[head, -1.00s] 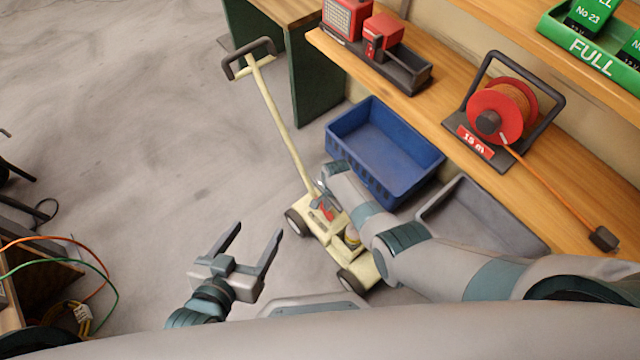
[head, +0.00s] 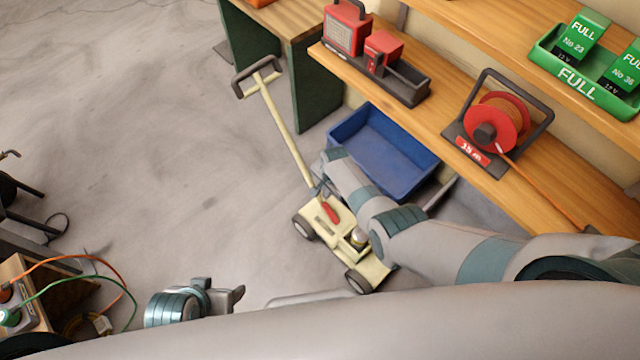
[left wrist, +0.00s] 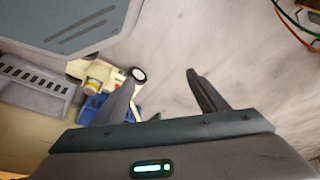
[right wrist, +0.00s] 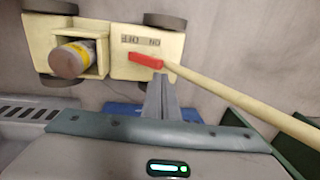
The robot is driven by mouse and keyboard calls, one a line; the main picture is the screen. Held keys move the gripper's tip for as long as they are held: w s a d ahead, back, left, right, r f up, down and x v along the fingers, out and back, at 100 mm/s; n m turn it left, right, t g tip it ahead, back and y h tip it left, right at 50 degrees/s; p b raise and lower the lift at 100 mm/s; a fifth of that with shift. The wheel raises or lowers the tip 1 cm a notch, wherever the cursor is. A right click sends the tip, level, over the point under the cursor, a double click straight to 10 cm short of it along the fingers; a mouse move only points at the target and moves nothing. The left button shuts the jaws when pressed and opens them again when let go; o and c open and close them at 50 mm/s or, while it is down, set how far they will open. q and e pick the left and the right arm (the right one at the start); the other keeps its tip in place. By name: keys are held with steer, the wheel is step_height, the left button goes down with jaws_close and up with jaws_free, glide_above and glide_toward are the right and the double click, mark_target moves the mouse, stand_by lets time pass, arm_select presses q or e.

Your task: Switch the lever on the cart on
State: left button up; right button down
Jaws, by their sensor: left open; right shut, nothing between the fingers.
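The cream cart (head: 345,245) stands on the floor with a long pole handle. Its red lever (head: 330,211) is on the deck near the foot of the handle. In the right wrist view the lever (right wrist: 146,60) lies beside a label (right wrist: 140,41) with OFF and ON, seen upside down; which word it is set to I cannot tell. My right gripper (right wrist: 160,82) is shut and empty, its tips close to the lever; contact is unclear. In the head view it is by the handle's foot. My left gripper (left wrist: 163,78) is open and empty, away from the cart.
A blue crate (head: 385,150) and a grey crate (right wrist: 25,112) stand close to the cart under the wooden shelf (head: 440,125). A cable reel (head: 492,125) sits on the shelf. Cables and a box lie at lower left. Floor left of the cart is clear.

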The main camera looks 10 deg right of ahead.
arm_select(q)
steer(key=shift+s+a+r+g+y+p, duration=0.15)
steer(key=shift+s+a+g, duration=0.1)
steer(key=shift+a, duration=0.3)
steer(key=shift+s+a+f+g+y+p, duration=0.15)
steer(key=shift+s+a+g, duration=0.1)
steer(key=shift+a, duration=0.3)
arm_select(e)
steer(key=shift+w+a+r, duration=0.2)
steer(key=shift+w+r, duration=0.1)
steer(key=shift+r, duration=0.3)
arm_select(q)
steer(key=shift+w+r, duration=0.1)
